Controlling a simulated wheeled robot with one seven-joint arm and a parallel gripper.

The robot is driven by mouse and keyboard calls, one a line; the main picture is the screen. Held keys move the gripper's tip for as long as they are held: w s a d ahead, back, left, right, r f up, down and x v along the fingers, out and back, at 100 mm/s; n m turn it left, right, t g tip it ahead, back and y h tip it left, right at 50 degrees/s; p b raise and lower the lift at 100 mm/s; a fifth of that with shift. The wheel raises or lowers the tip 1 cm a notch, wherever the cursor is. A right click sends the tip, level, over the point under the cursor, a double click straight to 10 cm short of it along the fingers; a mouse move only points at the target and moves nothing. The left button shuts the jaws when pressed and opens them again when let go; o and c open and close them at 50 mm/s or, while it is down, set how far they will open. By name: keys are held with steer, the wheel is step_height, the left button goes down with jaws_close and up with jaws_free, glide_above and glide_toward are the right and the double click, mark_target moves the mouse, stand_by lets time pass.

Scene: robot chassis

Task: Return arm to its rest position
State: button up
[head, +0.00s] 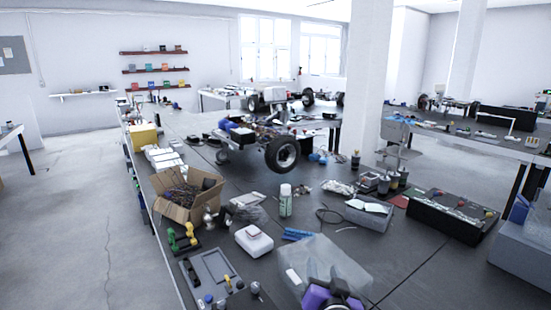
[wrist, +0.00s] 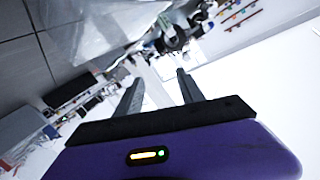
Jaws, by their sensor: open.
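My gripper (wrist: 159,78) shows in the wrist view with its two dark fingers apart and nothing between them. Its purple body fills the bottom of that view. In the head view a purple part of my arm shows at the bottom edge, in front of a translucent plastic container; the fingers cannot be made out there. The wrist view is strongly tilted, with the room behind the fingers.
The dark workbench (head: 385,262) is crowded. The translucent container (head: 345,262) lies closest to my arm. A white box (head: 254,241), a spray can (head: 286,201), a cardboard box (head: 180,205) and a black case (head: 455,215) stand around. Concrete floor (head: 85,225) is clear at left.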

steer(key=s+d+f+n, duration=0.1)
steer(key=s+d, duration=0.2)
steer(key=s, duration=1.3)
steer(key=s+d+f+n, duration=0.2)
steer(key=s+d, duration=0.1)
steer(key=s, duration=1.4)
steer(key=s+d+f+n+g, duration=0.1)
steer(key=s+d+f, duration=0.1)
steer(key=s, duration=1.4)
steer(key=shift+s+d+n, duration=0.4)
steer(key=shift+f, duration=0.1)
